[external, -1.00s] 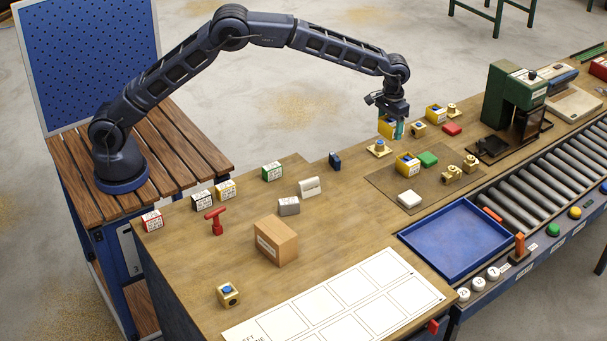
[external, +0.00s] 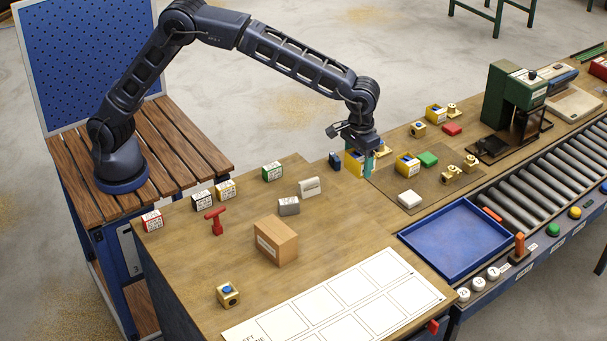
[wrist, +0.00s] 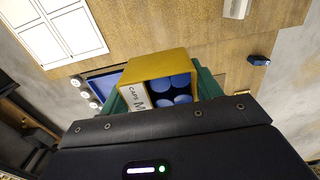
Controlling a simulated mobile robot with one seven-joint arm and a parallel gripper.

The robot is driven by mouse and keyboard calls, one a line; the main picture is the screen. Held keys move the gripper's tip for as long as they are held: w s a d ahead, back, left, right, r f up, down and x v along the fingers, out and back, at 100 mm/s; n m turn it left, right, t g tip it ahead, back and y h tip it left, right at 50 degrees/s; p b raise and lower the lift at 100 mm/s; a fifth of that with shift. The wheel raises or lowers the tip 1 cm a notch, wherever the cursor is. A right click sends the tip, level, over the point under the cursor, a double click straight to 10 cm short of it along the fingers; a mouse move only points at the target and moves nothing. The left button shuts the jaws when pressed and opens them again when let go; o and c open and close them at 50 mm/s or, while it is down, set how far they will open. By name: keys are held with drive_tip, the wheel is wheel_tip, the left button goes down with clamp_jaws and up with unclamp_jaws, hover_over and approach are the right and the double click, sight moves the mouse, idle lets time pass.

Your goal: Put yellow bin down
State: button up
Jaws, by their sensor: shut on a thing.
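The yellow bin (external: 352,164) is held in my gripper (external: 365,165) above the wooden bench, left of the brown mat. In the wrist view the bin (wrist: 158,66) sits between the green fingers of my gripper (wrist: 160,95). It holds several blue round caps (wrist: 172,92) and has a white label reading "CAPS M". The gripper is shut on it. The bin's underside and any gap to the bench are hard to judge in the external view.
Another yellow bin (external: 407,166) and a green block (external: 428,159) are on the brown mat (external: 388,184). A dark blue block (external: 335,160) is just left of the held bin. A cardboard box (external: 276,241) stands nearer the front.

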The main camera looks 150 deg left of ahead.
drive_tip(key=r, duration=0.2)
hover_over(336, 236)
wheel_tip(336, 236, down, 20)
drive_tip(key=shift+f, duration=0.25)
drive_tip(key=shift+f, duration=0.1)
drive_tip(key=o, duration=1)
wheel_tip(336, 236, up, 12)
drive_tip(key=shift+r, duration=0.15)
